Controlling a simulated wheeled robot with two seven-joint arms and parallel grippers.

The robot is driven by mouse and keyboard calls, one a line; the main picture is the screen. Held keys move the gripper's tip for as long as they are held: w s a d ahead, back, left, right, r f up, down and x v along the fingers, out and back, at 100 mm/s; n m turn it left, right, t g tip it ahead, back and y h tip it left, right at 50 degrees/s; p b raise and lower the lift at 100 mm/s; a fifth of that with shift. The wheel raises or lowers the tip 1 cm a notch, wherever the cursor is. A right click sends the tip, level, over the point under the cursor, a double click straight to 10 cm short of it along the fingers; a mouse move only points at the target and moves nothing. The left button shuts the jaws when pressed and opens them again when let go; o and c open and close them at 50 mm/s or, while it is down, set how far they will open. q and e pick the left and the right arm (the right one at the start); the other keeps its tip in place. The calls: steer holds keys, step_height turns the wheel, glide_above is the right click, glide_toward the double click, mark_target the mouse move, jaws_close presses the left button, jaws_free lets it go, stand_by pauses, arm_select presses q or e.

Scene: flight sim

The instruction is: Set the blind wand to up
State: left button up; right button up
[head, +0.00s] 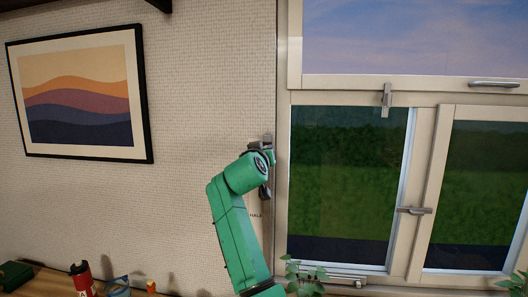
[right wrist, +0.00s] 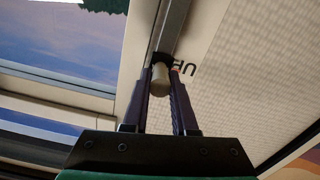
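The blind wand's pale rounded knob (right wrist: 160,80) sits at the end of a metal rail (right wrist: 174,28) in the right wrist view, beside an upside-down "UP" label (right wrist: 183,70). My right gripper (right wrist: 161,74) has one dark finger on each side of the knob, close against it, and looks shut on it. In the head view my green right arm reaches up to the metal rail (head: 267,138) on the wall left of the window, and its wrist hides the knob and the fingertips. Part of a "HALF" label (head: 255,215) shows lower down. My left gripper is out of view.
The window frame (head: 283,120) stands just right of the rail, with metal latches (head: 386,99) on it. A framed picture (head: 80,95) hangs to the left. A red bottle (head: 82,278) and plants (head: 305,275) stand low in front. The wall between picture and rail is bare.

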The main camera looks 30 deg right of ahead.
steer(key=o, duration=0.4)
steer(key=shift+r, duration=0.3)
steer(key=shift+o, duration=0.2)
steer(key=shift+d+f, duration=0.15)
steer(key=shift+f, duration=0.1)
steer(key=b+v, duration=0.7)
steer(key=v, duration=0.7)
steer(key=shift+s+a+b, duration=0.15)
steer(key=shift+a+b, duration=0.05)
steer(key=shift+b, duration=0.15)
